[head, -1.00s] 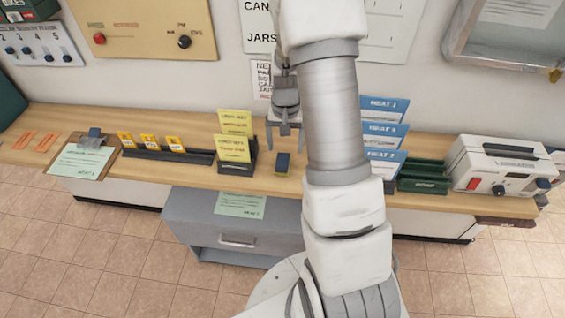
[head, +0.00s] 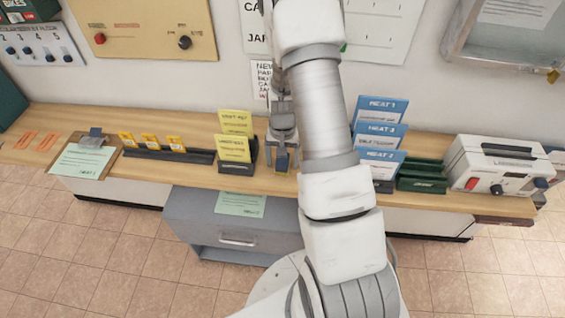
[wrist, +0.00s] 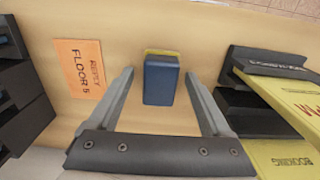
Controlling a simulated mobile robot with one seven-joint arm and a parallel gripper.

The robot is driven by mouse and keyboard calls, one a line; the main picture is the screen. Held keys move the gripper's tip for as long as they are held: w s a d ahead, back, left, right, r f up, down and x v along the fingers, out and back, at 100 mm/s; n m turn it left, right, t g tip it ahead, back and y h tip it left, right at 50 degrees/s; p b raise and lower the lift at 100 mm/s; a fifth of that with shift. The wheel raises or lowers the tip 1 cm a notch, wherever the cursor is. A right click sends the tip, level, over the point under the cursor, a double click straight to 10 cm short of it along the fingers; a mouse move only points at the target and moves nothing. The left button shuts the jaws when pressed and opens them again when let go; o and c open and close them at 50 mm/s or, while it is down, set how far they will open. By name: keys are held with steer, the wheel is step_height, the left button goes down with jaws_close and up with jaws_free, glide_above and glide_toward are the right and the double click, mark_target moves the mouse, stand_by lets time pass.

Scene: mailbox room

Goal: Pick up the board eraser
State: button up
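The board eraser is a small dark blue block with a yellow edge. It stands on the wooden counter and shows in the wrist view (wrist: 161,82) at the upper middle. In the head view the eraser (head: 282,161) is at the counter's middle, partly covered by my gripper. My gripper (wrist: 159,73) is open, with one fingertip on each side of the eraser and a visible gap on both sides. It also shows in the head view (head: 283,166), low over the counter. How far the fingertips are above the counter is unclear.
A black holder with yellow cards (head: 235,149) stands close on the left in the head view. Blue cards in a rack (head: 381,135) stand to the right, beside my arm. An orange card (wrist: 80,77) lies near the eraser in the wrist view. A white case (head: 500,165) is farther right.

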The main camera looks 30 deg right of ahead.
mark_target(282, 159)
jaws_close()
steer(key=shift+r, duration=0.1)
steer(key=shift+r, duration=0.45)
step_height(282, 159, up, 3)
steer(key=shift+r+b, duration=0.15)
steer(key=shift+b, duration=0.15)
steer(key=s+d+r+b, duration=0.1)
steer(key=s+d+r, duration=0.4)
steer(key=d, duration=0.5)
steer(key=shift+s+d+r, duration=0.2)
steer(key=shift+s+r, duration=0.1)
steer(key=shift+r, duration=0.55)
steer(key=c, duration=0.7)
jaws_free()
steer(key=c, duration=0.4)
